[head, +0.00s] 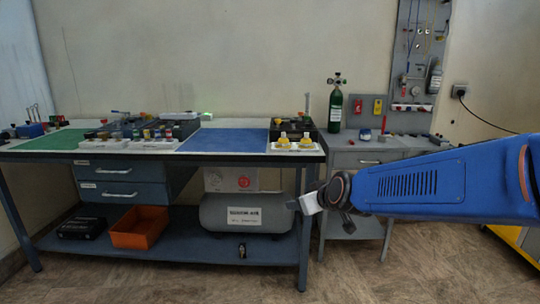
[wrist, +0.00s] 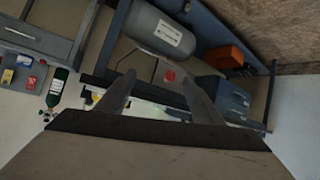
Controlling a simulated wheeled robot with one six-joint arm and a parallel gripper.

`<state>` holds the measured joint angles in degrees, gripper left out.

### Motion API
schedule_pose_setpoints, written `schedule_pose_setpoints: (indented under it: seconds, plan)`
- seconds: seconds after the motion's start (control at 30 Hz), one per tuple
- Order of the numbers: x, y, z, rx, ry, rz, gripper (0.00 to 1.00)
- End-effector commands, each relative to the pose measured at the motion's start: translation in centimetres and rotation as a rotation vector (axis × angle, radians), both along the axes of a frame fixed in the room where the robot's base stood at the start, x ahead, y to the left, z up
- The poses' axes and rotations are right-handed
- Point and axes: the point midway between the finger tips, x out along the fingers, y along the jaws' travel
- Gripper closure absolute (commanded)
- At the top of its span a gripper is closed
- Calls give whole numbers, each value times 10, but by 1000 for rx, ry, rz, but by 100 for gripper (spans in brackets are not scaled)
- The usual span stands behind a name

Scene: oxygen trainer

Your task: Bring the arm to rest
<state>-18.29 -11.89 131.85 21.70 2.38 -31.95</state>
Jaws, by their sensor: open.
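My blue arm (head: 445,184) reaches in from the right in the head view, in front of the small grey cabinet. My gripper (head: 298,204) is at its left end, in front of the workbench's right front leg and below the bench top. In the wrist view my gripper (wrist: 160,92) shows two fingers spread well apart with nothing between them. It is open and empty, and I see it touching nothing. The wrist picture is turned, with the grey tank (wrist: 158,28) beyond the fingers at the top.
The workbench (head: 90,155) carries a green mat (head: 50,140), a blue mat (head: 225,141) and trays of fittings. Below are an orange bin (head: 140,228) and the tank. A green cylinder (head: 335,110) stands on the grey cabinet (head: 345,160). The floor (head: 400,285) in front is clear.

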Motion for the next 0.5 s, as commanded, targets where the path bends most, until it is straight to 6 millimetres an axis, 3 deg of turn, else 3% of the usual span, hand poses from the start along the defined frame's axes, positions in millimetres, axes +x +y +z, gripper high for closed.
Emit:
schedule_pose_setpoints:
  seconds: [0.23, 0.5]
  plan:
    - [-84, -58, -5, 23, 165, -62, 39]
    - [-184, -116, -27, 27, 355, -184, 39]
